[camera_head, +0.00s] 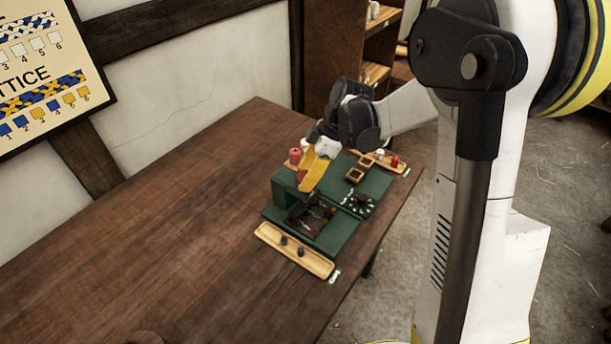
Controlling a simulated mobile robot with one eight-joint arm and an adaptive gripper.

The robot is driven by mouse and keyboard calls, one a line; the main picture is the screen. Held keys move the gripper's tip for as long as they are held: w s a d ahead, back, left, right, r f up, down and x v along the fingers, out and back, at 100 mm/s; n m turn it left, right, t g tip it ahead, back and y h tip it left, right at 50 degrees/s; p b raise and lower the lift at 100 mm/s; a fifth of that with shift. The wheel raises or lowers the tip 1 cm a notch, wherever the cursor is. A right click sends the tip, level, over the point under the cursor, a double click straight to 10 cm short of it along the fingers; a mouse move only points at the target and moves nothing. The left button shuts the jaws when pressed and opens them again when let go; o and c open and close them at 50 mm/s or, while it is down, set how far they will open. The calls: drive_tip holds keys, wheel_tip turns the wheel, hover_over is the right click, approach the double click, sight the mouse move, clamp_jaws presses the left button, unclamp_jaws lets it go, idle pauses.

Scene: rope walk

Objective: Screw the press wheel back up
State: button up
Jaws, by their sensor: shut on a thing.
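The green press (284,190) stands on a green board (338,232) on the wooden table. My gripper (309,180) reaches down from the upper right to the top of the press, its yellow part angled down and to the left. It is shut on the press wheel (301,176), of which only a small red bit shows beside the yellow part. The rest of the wheel and its screw are hidden, so its height is hard to tell. Dark, small parts lie in the area below the press.
A wooden tray (268,238) with two dark knobs lies at the front. Small wooden boxes (355,175), a dark dial (361,200) and a tray with red and white pieces (398,167) stand at the right. A red spool (295,155) stands behind. The table's left is clear.

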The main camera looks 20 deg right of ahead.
drive_tip(key=shift+n+g, duration=0.3)
drive_tip(key=shift+n, duration=0.2)
drive_tip(key=o, duration=1.2)
drive_tip(key=v, duration=1.2)
drive_tip(key=shift+s, duration=0.1)
